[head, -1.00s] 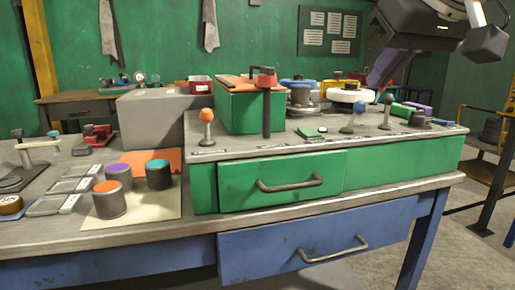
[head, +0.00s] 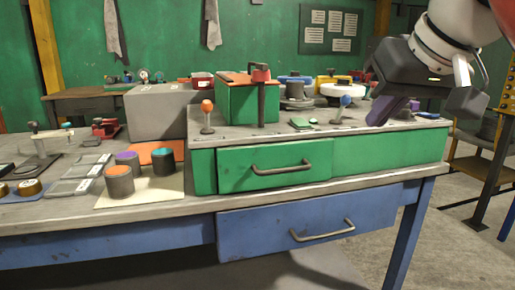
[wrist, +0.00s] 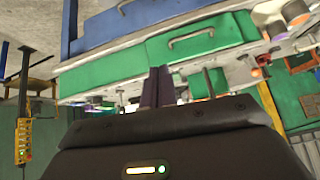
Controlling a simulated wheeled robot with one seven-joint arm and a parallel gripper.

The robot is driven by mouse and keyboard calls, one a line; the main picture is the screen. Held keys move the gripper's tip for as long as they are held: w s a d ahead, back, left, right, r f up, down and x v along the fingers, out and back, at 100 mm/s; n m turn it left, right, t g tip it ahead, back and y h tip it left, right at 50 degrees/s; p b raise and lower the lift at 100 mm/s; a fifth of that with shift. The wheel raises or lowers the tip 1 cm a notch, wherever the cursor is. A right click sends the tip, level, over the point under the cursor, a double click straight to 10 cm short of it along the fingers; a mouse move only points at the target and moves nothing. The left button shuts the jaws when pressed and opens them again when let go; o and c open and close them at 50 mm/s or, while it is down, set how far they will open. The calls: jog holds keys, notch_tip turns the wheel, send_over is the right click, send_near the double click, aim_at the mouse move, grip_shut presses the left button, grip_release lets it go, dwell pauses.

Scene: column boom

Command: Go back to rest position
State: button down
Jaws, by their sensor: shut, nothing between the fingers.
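My gripper (head: 381,111) is at the upper right of the head view, at the right end of the raised green unit. Its dark body points down and left, with purple fingers together and nothing held. In the wrist view the purple fingers (wrist: 157,88) stand close together above my dark gripper body. The fingertips overlap the unit's top in the head view; I cannot tell whether they touch anything. They hide part of the items at that end.
The green drawer (head: 275,166) and the blue drawer (head: 308,227) are shut. Levers with an orange knob (head: 207,106) and a blue knob (head: 345,101) stand on the unit. Capped cylinders (head: 119,182) stand on the bench at left. Open floor lies right of the bench.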

jog(key=s+f, duration=0.3)
jog(key=f, duration=0.8)
jog(key=s+a+f+m+g+h, duration=0.1)
jog(key=s+f, duration=0.2)
jog(key=f, duration=0.9)
jog(key=s+a+f+m+g+h, duration=0.1)
jog(key=s+f, duration=0.3)
jog(key=f, duration=0.7)
jog(key=shift+a+f, duration=0.15)
jog(key=shift+f, duration=0.2)
